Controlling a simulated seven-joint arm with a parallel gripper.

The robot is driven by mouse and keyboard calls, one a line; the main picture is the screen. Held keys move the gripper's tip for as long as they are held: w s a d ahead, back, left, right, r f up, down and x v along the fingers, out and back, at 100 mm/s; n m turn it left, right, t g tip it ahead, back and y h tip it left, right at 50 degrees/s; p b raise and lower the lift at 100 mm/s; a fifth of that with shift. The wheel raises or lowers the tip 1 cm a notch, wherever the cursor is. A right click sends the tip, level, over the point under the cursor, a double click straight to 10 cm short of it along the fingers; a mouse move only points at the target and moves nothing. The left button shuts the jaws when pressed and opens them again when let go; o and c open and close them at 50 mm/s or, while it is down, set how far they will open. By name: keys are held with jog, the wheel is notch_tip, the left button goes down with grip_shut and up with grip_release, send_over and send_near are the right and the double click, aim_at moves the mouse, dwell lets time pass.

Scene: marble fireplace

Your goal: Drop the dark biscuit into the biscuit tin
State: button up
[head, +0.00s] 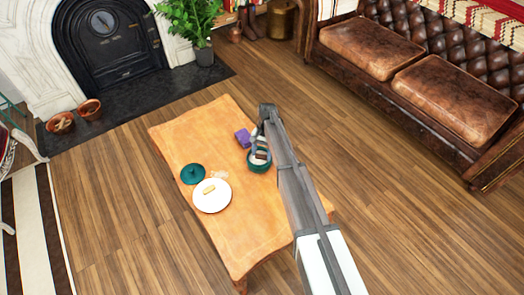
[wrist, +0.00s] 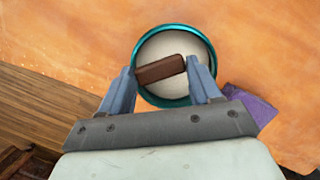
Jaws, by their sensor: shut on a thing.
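The dark biscuit (wrist: 160,69) is a brown bar held between the fingertips of my gripper (wrist: 161,82) in the wrist view. The biscuit tin (wrist: 208,39) is round with a teal rim and a pale inside. The biscuit overlaps the tin's opening in the wrist view, apparently above it. In the head view my gripper (head: 260,146) is over the tin (head: 259,167), and the dark biscuit (head: 261,155) shows just below the fingers. How high the biscuit is above the tin's floor I cannot tell.
A teal lid (head: 193,174) and a white plate (head: 212,202) with a pale biscuit (head: 209,189) are left of the tin on the wooden table (head: 185,130). A purple block (head: 242,137) stands close to the tin. The table's near part is clear.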

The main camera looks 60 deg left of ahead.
jog(key=o, duration=1.1)
jog(key=v, duration=1.4)
jog(key=shift+d+f, duration=0.1)
